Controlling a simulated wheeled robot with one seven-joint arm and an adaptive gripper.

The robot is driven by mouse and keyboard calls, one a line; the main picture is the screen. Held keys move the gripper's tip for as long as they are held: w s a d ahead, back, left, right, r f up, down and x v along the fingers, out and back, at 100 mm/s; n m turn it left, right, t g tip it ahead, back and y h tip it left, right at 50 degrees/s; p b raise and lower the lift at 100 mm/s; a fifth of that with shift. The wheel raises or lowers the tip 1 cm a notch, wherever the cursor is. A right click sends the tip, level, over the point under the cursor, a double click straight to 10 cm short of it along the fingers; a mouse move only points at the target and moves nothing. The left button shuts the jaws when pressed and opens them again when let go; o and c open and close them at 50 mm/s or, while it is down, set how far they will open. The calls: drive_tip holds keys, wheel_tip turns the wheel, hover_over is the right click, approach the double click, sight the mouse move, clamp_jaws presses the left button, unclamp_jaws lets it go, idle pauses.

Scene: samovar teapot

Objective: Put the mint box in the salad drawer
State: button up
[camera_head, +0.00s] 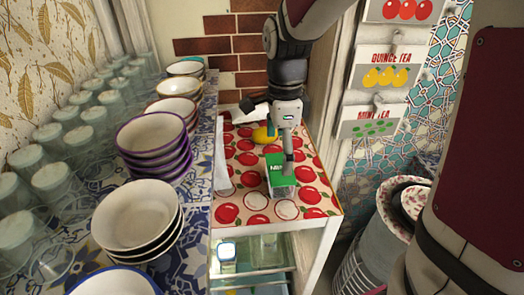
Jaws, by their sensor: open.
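The mint box (280,178) is a green-topped carton with pale sides, standing on the red apple-print top (250,205) of a white cabinet. My gripper (287,160) reaches down from above at the box. A grey finger overlaps the box's top and back edge, and I cannot tell whether it touches. The gap between the fingers is hard to see from here. Clear glass or plastic compartments (263,250) show below the apple-print top; I cannot tell which one is the salad drawer.
A yellow object (263,135) lies behind the box. A white upright edge (221,165) stands left of the box. Stacked bowls (153,145) and glasses (55,180) fill the left shelf. Tea signs (378,75) hang at right, above a bin with plates (400,205).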

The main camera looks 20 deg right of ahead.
drive_tip(key=shift+w+f, duration=0.1)
drive_tip(key=shift+f, duration=3.15)
drive_tip(key=c, duration=1)
drive_tip(key=shift+c, duration=0.2)
drive_tip(key=shift+r, duration=0.15)
drive_tip(key=shift+r, duration=0.65)
wheel_tip(320, 180, up, 2)
drive_tip(key=shift+r, duration=0.15)
drive_tip(key=s+r+p, duration=0.1)
drive_tip(key=s+p, duration=0.1)
drive_tip(key=s, duration=1.4)
wheel_tip(320, 180, up, 3)
drive_tip(key=n, duration=0.7)
hover_over(280, 167)
drive_tip(key=shift+s+d+r, duration=0.1)
drive_tip(key=shift+d+r, duration=0.05)
drive_tip(key=shift+r, duration=0.05)
drive_tip(key=w+n, duration=0.3)
drive_tip(key=w, duration=0.2)
drive_tip(key=w+n, duration=0.3)
drive_tip(key=w, duration=0.3)
drive_tip(key=w+n, duration=0.3)
drive_tip(key=w, duration=0.3)
drive_tip(key=shift+a+f+n, duration=0.2)
drive_tip(key=shift+f+n, duration=0.1)
drive_tip(key=shift+n, duration=0.1)
